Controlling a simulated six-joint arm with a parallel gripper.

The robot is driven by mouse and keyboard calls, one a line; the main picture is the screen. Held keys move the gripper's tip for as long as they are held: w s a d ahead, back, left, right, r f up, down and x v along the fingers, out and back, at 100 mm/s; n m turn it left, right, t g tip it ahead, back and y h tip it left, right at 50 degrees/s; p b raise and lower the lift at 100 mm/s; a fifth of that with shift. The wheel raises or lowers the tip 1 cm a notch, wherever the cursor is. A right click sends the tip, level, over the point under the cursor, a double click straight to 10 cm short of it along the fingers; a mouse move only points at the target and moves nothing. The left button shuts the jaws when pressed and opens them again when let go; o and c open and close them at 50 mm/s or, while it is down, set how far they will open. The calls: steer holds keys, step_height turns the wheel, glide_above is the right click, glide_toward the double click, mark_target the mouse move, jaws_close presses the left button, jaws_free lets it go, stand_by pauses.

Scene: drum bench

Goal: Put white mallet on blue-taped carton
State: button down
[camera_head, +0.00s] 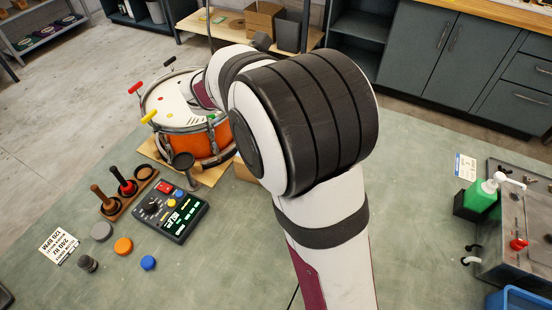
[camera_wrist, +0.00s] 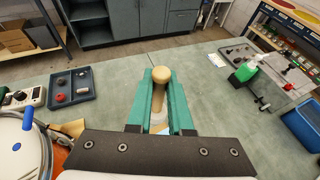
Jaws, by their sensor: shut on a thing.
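My gripper (camera_wrist: 160,82) has green fingers and is shut on a mallet (camera_wrist: 158,102) in the wrist view. The mallet shows a rounded tan end between the fingertips and a pale part lower down; the rest is hidden by my gripper. My arm hides my gripper and the mallet there.
An orange drum (camera_head: 207,143) stands on a board at the left. Before it are a rack (camera_head: 128,196) with brown and red handles, a black control box (camera_head: 171,211) and several coloured pucks. A green bottle (camera_head: 481,196) stands at right.

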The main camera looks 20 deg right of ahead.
steer(key=s+d+f+m+g, duration=0.2)
steer(key=s+d+f+g, duration=0.1)
steer(key=s+d+f, duration=0.15)
steer(key=shift+h, duration=0.4)
steer(key=shift+w+a+f, duration=1.1)
steer(key=shift+a+f, duration=0.5)
steer(key=shift+f, duration=0.3)
steer(key=shift+w+a+f, duration=1.05)
steer(key=shift+a+f, duration=0.55)
steer(key=shift+f, duration=0.25)
steer(key=shift+w+a+f, duration=1.1)
steer(key=shift+a+f, duration=0.5)
steer(key=shift+f, duration=0.3)
steer(key=c, duration=0.8)
jaws_free()
steer(key=shift+f, duration=0.1)
steer(key=shift+c, duration=0.2)
